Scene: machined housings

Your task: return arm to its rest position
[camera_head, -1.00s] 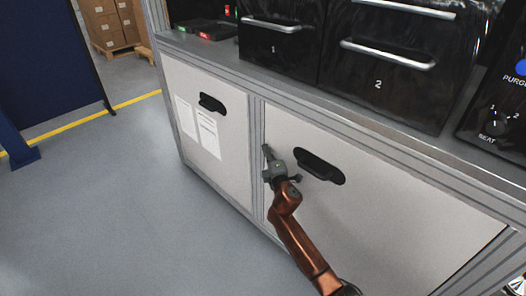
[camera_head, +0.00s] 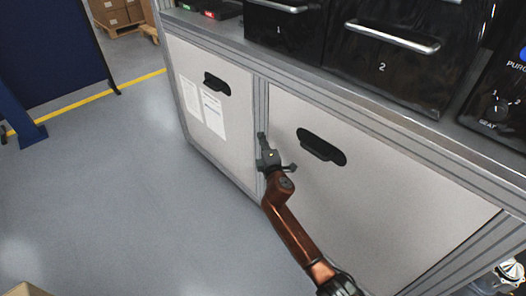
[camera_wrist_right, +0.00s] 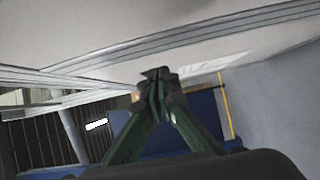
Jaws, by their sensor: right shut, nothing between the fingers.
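My right arm (camera_head: 292,232) comes up from the bottom of the head view, copper-brown with a dark wrist. Its gripper (camera_head: 262,138) points up and a little left, in front of the frame post between the two cabinet doors. In the right wrist view the fingers of my right gripper (camera_wrist_right: 155,80) meet at the tips, shut and empty. A pale panel and metal frame rail (camera_wrist_right: 130,50) lie beyond them; I cannot tell the gap. My left gripper is in neither view.
The cabinet has a left door (camera_head: 230,134) and a right door (camera_head: 380,205) with black recessed handles. Black drawer units marked 1 (camera_head: 279,30) and 2 (camera_head: 382,68) stand on its top. Grey floor (camera_head: 110,210) is open to the left. A cardboard box edge (camera_head: 27,289) shows bottom left.

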